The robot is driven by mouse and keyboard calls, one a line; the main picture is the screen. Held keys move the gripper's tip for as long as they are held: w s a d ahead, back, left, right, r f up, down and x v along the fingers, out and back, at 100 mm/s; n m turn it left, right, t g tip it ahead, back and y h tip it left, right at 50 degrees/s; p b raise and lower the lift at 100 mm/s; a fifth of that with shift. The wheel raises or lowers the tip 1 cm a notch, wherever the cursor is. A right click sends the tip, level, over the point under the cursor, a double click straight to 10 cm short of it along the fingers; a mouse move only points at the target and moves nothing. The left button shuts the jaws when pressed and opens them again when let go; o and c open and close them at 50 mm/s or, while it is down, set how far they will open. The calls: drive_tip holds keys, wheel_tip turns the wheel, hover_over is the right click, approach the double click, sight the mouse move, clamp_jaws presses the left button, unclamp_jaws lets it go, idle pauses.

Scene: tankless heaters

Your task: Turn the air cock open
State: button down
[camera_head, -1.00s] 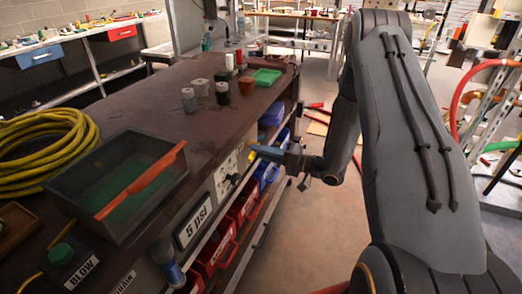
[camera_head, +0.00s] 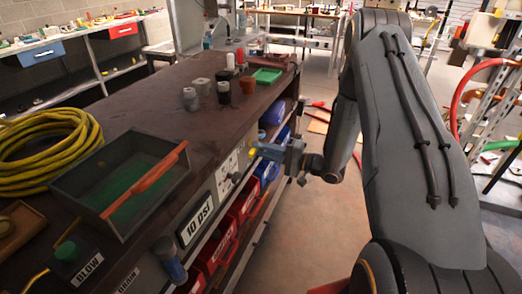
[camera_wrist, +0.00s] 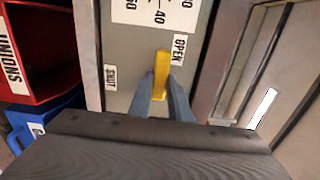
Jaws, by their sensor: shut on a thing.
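The air cock shows in the wrist view as a yellow lever (camera_wrist: 162,62) on a grey panel. It stands almost upright in that picture, between a SHUT label (camera_wrist: 110,78) at left and an OPEN label (camera_wrist: 179,50) at right, nearer OPEN. My gripper (camera_wrist: 161,88) has its two blue-grey fingers closed around the lever's lower part. The lever's pivot is hidden. In the head view my gripper (camera_head: 266,152) is at the bench's front side, with a bit of yellow at its tip. A sign on the bench front reads 10 PSI (camera_head: 195,219).
Red bins (camera_head: 215,248) and blue bins (camera_head: 268,168) sit under the bench top. A red UNIONS bin (camera_wrist: 40,50) is left of the panel. A tray with an orange handle (camera_head: 135,190) and a yellow hose (camera_head: 50,150) lie on top.

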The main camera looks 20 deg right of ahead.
drive_tip(key=c, duration=1.6)
unclamp_jaws()
drive_tip(key=shift+c, duration=0.2)
drive_tip(key=b+v, duration=0.1)
drive_tip(key=v, duration=0.6)
drive_tip(key=shift+s+d, duration=0.25)
drive_tip(key=shift+d, duration=0.1)
